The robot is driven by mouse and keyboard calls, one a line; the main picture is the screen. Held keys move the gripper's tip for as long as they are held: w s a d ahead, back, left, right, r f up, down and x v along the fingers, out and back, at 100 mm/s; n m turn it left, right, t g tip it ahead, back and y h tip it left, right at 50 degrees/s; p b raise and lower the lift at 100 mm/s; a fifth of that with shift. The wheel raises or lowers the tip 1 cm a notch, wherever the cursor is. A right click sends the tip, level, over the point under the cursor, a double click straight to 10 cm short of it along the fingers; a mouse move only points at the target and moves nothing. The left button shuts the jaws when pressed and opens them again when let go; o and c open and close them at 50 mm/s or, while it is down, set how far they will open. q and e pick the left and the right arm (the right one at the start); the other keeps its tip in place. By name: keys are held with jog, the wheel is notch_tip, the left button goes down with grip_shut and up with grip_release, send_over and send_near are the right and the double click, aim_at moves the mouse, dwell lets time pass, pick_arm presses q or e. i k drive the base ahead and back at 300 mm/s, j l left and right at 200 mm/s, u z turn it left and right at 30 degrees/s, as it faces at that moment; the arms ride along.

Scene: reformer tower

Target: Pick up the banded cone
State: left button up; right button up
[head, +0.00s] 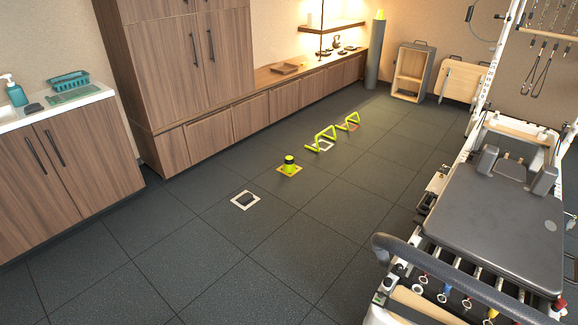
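A small yellow-green cone with a dark band near its top (289,163) stands upright on the dark floor, a little above the middle of the head view. It stands on a yellow-orange square (283,171); I cannot tell whether this is its base or a floor marker. Neither of my grippers is in view, and nothing touches the cone.
A framed square with a dark object (245,200) lies nearer on the floor. Yellow-green hurdles (324,138) stand beyond the cone. A reformer (495,220) fills the right side, wooden cabinets (190,60) the left. The near floor is clear.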

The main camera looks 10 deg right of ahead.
aim_at(289, 167)
jog(key=i+j+u, duration=0.15)
jog(key=i+u, duration=0.3)
jog(key=i, duration=0.45)
jog(key=i+z, duration=0.3)
jog(key=i, duration=0.25)
jog(key=i+j+z, duration=0.1)
jog(key=i+z, duration=0.15)
jog(key=i, duration=0.3)
jog(key=i+j+z, duration=0.3)
jog(key=i, duration=0.25)
jog(key=i+l+z, duration=0.2)
jog(key=i+z, duration=0.15)
jog(key=i, duration=0.35)
jog(key=i+z, duration=0.3)
jog(key=i, duration=0.45)
